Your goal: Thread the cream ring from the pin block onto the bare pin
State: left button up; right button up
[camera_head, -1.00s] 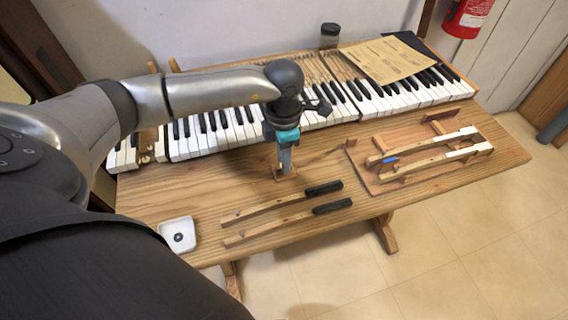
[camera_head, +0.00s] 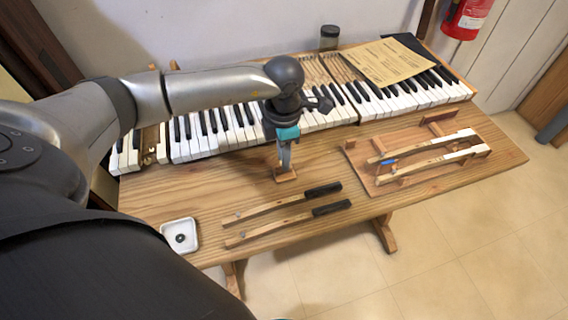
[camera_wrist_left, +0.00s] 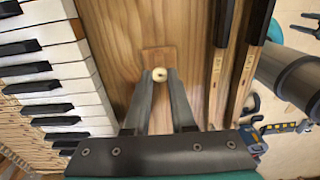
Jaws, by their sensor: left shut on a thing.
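My left gripper (camera_head: 286,166) points down over the small brown pin block (camera_head: 285,177) on the table. In the left wrist view, the fingers (camera_wrist_left: 160,78) are shut on the cream ring (camera_wrist_left: 159,73), which sits between their tips. The pin block (camera_wrist_left: 157,56) shows just beyond the ring in that view. I cannot tell whether the ring is still around the block's pin or just above it. The bare pin is too small to make out. My right gripper is not in view.
Two loose wooden keys with black ends (camera_head: 290,203) lie in front of the block. A white dish (camera_head: 180,236) is at the front left. A wooden fixture holding white-ended keys (camera_head: 440,153) stands on the right. The piano keyboard (camera_head: 415,97) runs along the back.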

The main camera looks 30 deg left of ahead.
pick_arm(q)
jog(key=shift+r+p, duration=0.45)
jog(key=shift+r, duration=0.25)
jog(key=shift+r, duration=0.1)
jog(key=shift+r+p, duration=2.25)
jog(key=shift+r, duration=0.7)
